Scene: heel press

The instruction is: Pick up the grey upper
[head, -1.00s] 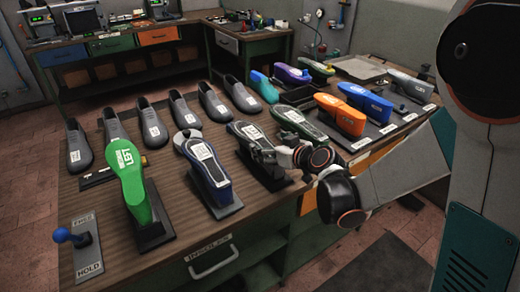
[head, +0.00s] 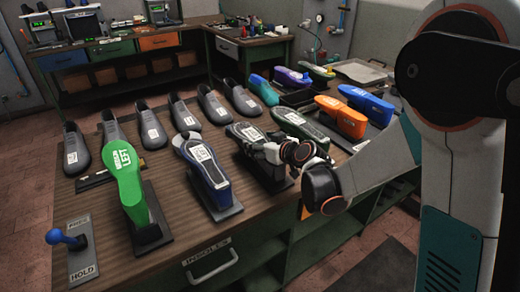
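Several dark grey uppers stand in a row along the far side of the bench, each with a white label. They include one at the left end (head: 76,150), one behind the green last (head: 111,127), one near the middle (head: 183,112) and one at the right end (head: 241,98). My gripper (head: 262,150) is at the near end of a dark grey, labelled last (head: 243,131) on a black stand, apart from the row. The fingers are small and dark against it, so I cannot tell whether they are open, shut or touching it.
A green last (head: 124,175) and a blue last (head: 205,170) stand left of my gripper. A dark green last (head: 300,124) is just behind it. A blue-knobbed lever (head: 62,238) is at the front left.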

